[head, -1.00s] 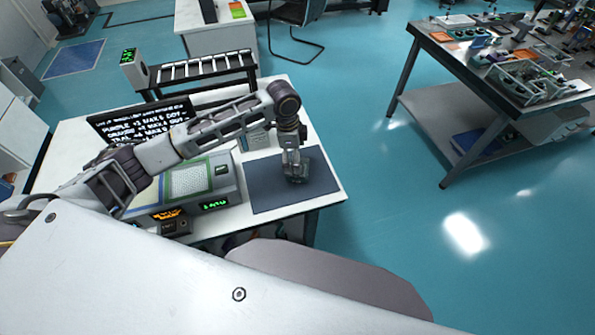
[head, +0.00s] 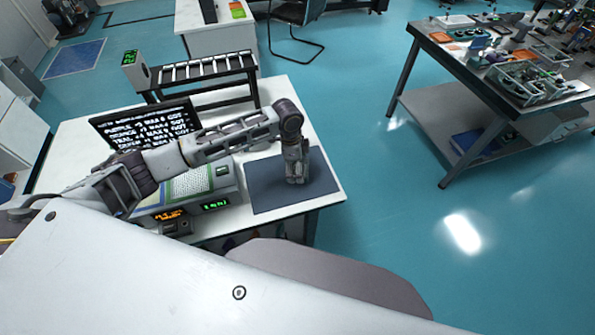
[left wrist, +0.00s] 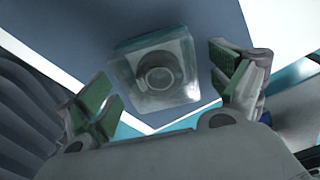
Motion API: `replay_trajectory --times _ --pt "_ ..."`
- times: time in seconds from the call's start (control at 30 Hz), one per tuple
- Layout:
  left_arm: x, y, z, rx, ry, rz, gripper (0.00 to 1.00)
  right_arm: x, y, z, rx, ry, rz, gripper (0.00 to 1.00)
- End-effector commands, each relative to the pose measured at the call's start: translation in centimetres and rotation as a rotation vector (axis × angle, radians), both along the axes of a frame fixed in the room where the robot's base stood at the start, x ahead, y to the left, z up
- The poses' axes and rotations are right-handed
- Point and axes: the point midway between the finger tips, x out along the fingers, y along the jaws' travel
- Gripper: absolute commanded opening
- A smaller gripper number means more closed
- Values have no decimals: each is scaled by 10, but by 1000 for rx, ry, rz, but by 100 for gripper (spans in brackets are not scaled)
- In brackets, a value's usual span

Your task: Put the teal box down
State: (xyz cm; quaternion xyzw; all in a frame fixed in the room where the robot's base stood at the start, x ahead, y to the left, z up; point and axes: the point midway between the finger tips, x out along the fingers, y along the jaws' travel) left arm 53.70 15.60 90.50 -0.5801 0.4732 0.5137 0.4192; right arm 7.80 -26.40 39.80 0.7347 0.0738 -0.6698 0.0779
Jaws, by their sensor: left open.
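The teal box (left wrist: 185,75) is a small translucent, greenish-grey block with a dark round feature in its middle, seen in the left wrist view. It appears over the dark mat (left wrist: 95,25); whether it touches the mat is hard to tell. My left gripper (head: 297,177) points down over the dark mat (head: 265,190) in the head view. Its green-padded fingers are apart, one on either side of the box, with a gap visible at each side. In the head view the gripper hides most or all of the box. My right gripper is not in view.
The white table (head: 330,190) holds the mat near its right edge. Left of the mat are a device with a green display (head: 215,205), a black text screen (head: 150,125) and a black rack (head: 205,85). Bare mat surrounds the gripper.

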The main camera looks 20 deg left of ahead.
Motion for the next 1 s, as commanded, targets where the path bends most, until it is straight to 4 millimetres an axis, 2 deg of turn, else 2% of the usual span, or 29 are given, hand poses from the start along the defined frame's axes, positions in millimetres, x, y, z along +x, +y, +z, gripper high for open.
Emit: replay_trajectory --times 0.2,0.67,1.0 --pt "0 -1 -13 0 0 -1 93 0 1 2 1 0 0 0" --pt "0 -1 -14 1 0 -1 92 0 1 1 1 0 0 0" --pt "0 -1 -14 1 0 -1 48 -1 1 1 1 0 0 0"
